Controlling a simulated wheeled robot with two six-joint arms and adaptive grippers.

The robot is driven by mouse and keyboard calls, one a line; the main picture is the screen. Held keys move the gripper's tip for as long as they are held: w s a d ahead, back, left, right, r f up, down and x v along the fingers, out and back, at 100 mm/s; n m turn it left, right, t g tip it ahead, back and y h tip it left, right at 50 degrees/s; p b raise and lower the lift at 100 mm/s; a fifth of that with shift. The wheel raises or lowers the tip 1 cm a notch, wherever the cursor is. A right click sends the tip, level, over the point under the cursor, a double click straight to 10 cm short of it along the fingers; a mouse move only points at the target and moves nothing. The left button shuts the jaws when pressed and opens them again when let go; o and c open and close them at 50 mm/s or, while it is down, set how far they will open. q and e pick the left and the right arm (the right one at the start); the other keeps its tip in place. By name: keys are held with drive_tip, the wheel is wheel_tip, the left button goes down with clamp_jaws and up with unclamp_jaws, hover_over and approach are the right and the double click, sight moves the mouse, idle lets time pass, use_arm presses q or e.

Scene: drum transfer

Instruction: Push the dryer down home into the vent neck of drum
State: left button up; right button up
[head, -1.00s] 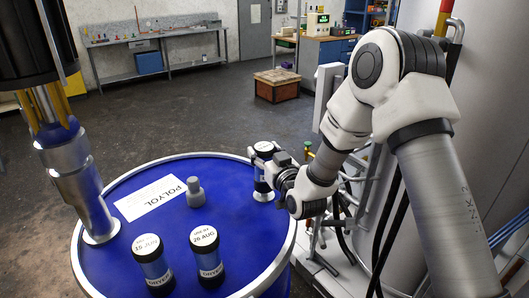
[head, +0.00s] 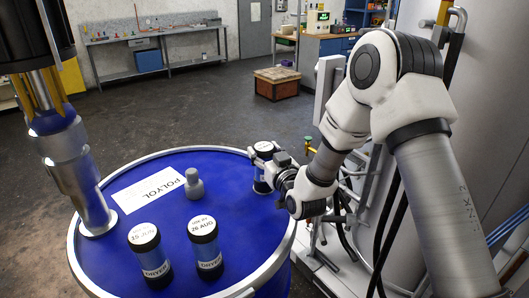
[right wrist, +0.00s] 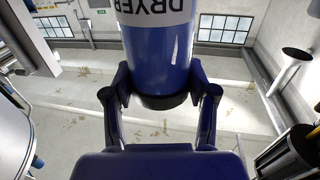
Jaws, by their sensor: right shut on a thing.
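The blue drum (head: 195,265) has a white label reading POLYOL on its lid. My right gripper (head: 264,164) is shut on a dryer (head: 262,186), a dark-capped cylinder with a pale top label, held upright at the lid's right edge. In the right wrist view the two fingers (right wrist: 160,97) clasp the blue dryer (right wrist: 160,50) near its black end cap, its DRYER label upside down. The vent neck is hidden below the held dryer, so I cannot tell how deep the dryer sits. My left gripper is not in view.
Two more dryers, one marked 26 AUG (head: 205,247) and another (head: 149,250), stand on the front of the lid. A grey plug (head: 194,184) stands mid-lid. A steel tube (head: 82,185) rises at the left. Hoses and pipes crowd the right.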

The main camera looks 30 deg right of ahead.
drive_tip(key=shift+f, duration=0.1)
drive_tip(key=o, duration=1.4)
drive_tip(key=s, duration=1.2)
drive_tip(key=shift+a, duration=0.3)
drive_tip(key=shift+f, duration=0.1)
